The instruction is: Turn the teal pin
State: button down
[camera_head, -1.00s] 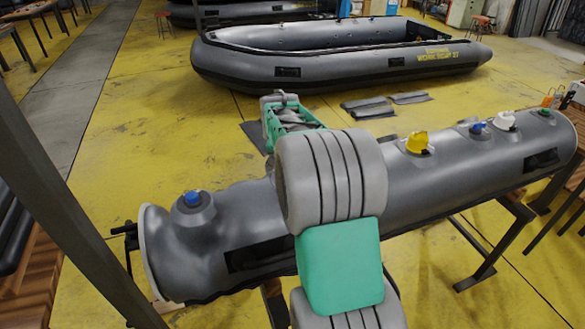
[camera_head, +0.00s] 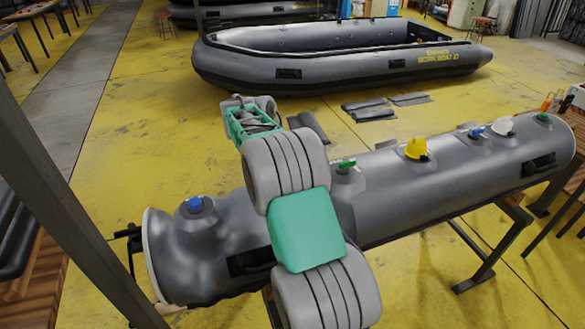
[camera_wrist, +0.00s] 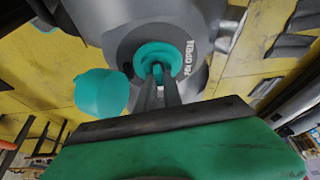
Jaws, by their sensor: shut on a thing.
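The teal pin (camera_wrist: 157,76) stands in the middle of a teal ring (camera_wrist: 143,58) set in a round grey valve seat, in the wrist view. My gripper (camera_wrist: 158,74) is shut on the pin, and its dark fingers hide part of it. A teal cap (camera_wrist: 101,93) hangs beside the seat on the left. White lettering that includes "OPEN" (camera_wrist: 190,55) is printed right of the ring. In the head view my arm hides the pin and my fingertips. The grey tube (camera_head: 450,175) there lies across a stand.
Along the tube are a blue valve (camera_head: 195,203), a green one (camera_head: 345,165), a yellow one (camera_head: 417,148), a second blue one (camera_head: 477,131) and a white one (camera_head: 502,125). A grey boat (camera_head: 340,65) lies behind. A dark post (camera_head: 70,170) stands at left.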

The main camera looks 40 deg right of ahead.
jog(key=shift+w+r+m+p, duration=0.1)
jog(key=shift+m+p, duration=0.2)
jog(key=shift+m, duration=0.3)
jog(key=shift+g, duration=0.3)
jog(key=c, duration=1.5)
grip_release()
jog(key=p+v, duration=0.2)
jog(key=v, duration=0.5)
jog(key=shift+a+r, duration=0.2)
jog(key=shift+r, duration=0.1)
